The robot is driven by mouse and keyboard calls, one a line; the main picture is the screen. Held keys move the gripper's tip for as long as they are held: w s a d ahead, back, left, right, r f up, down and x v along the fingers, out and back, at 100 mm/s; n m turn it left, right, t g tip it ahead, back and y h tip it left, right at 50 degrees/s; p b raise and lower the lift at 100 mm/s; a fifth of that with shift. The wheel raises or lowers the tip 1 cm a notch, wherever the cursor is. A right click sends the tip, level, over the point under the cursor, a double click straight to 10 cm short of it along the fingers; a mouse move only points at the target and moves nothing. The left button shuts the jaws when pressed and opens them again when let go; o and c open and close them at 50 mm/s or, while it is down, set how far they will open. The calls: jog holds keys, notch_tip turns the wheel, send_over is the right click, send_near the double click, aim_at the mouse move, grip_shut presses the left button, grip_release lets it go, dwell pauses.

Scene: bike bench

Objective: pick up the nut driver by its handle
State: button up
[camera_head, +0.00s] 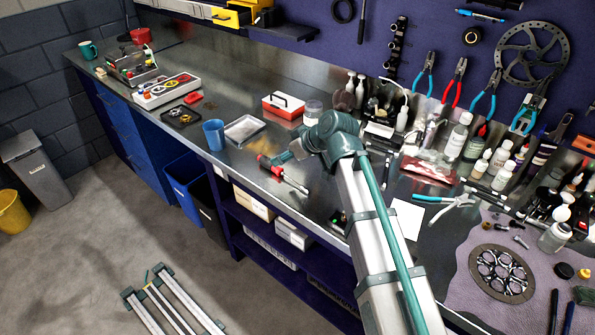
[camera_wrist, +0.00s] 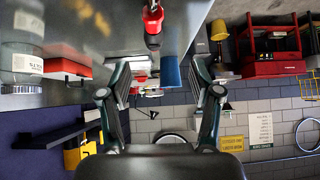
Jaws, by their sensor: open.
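The nut driver (camera_head: 279,172) lies on the steel bench near its front edge. Its handle is red and black, and its thin metal shaft points toward the lower right in the head view. The handle (camera_wrist: 153,18) also shows at the top of the wrist view, cut off by the picture edge. My gripper (camera_head: 283,157) is beside the handle in the head view, to its upper right; the gap between them is hard to judge. In the wrist view my gripper (camera_wrist: 159,66) has its fingers apart with nothing between them, and the handle appears above the fingertips.
A blue cup (camera_head: 213,134), a metal tray (camera_head: 244,129) and a red-and-white box (camera_head: 283,105) stand on the bench behind. Bottles (camera_head: 457,136) and tools crowd the right. A white sheet (camera_head: 407,218) lies right of my arm. The bench's front edge is close to the driver.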

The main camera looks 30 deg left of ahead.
aim_at(265, 161)
jog(key=x, duration=0.2)
jog(key=w+p+x, duration=0.1)
jog(key=x, duration=0.2)
jog(key=shift+r, duration=0.1)
jog(key=shift+p+x, duration=1.2)
jog(key=shift+x, duration=1.5)
jog(key=shift+d, duration=0.15)
grip_shut()
